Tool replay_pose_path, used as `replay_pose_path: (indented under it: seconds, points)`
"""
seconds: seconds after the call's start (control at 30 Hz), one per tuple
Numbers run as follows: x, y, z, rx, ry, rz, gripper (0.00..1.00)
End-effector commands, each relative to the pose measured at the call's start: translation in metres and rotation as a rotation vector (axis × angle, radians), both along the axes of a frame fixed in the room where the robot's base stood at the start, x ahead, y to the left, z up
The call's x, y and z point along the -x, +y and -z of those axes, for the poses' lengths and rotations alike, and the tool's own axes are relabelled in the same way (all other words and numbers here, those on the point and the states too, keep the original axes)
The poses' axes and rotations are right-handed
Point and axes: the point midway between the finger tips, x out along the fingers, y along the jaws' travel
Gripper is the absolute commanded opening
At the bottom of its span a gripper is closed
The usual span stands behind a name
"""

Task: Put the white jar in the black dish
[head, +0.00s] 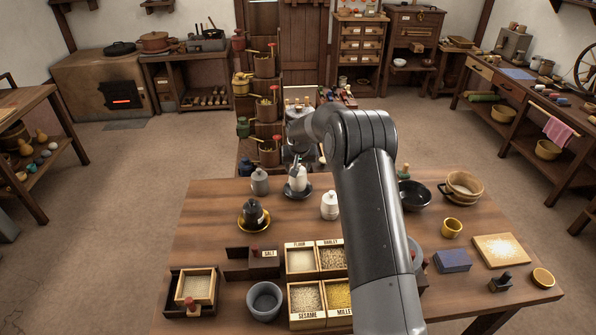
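A white jar (298,179) stands upright at the far side of the table, on or just over a small black dish (287,193); I cannot tell whether it touches the dish. My gripper (297,164) is at the top of this jar, pointing down. Its fingers are small and partly hidden by my arm, so I cannot tell whether they are closed on the jar. A second white jar (330,206) stands on the bare wood nearer to me, just left of my arm. A larger black bowl (413,195) sits right of my arm.
A grey jar (260,182) stands left of the dish. A black jar (253,213) sits on a yellow dish (243,225). Grain boxes (302,259) and a grey bowl (265,300) are in front. A blue block (452,261) lies right. My arm hides part of the table (215,210).

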Motion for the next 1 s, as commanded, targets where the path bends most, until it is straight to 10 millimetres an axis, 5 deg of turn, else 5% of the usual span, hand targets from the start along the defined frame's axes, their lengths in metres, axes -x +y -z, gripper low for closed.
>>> replay_pose_path:
  seconds: [0.13,0.5,0.53,0.77,1.0]
  points:
    - [0.0,0.0,0.019,0.0,0.0,-0.001,0.04]
    - [0.0,0.0,0.023,0.0,-0.002,-0.001,0.04]
    - [0.0,0.0,0.023,0.0,0.0,-0.001,0.57]
    - [0.0,0.0,0.023,0.0,0.0,-0.001,0.76]
    - [0.0,0.0,0.023,0.0,0.0,0.0,0.77]
